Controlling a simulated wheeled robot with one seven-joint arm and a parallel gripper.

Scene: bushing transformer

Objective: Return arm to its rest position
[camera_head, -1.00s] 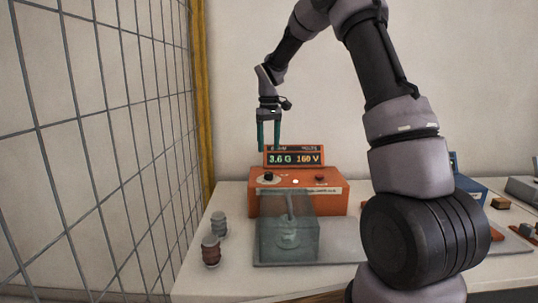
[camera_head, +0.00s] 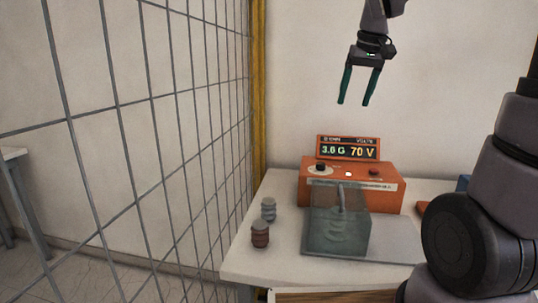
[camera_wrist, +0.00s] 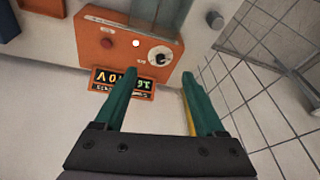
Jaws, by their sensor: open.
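My gripper (camera_head: 357,101) is open and empty, with two green fingers pointing down. It hangs in the air above the orange tester (camera_head: 350,185) and touches nothing. In the wrist view my gripper (camera_wrist: 165,85) shows its fingers spread, with the orange tester (camera_wrist: 110,42) beyond them. The tester's display (camera_head: 348,148) reads 3.6 G and 70 V. A clear box (camera_head: 337,225) stands in front of the tester with a grey part inside it.
A grey bushing (camera_head: 268,209) and a brown bushing (camera_head: 260,235) stand at the left of the white table (camera_head: 245,258). A wire mesh fence (camera_head: 150,130) with a yellow post (camera_head: 258,90) is to the left. The air before the wall is clear.

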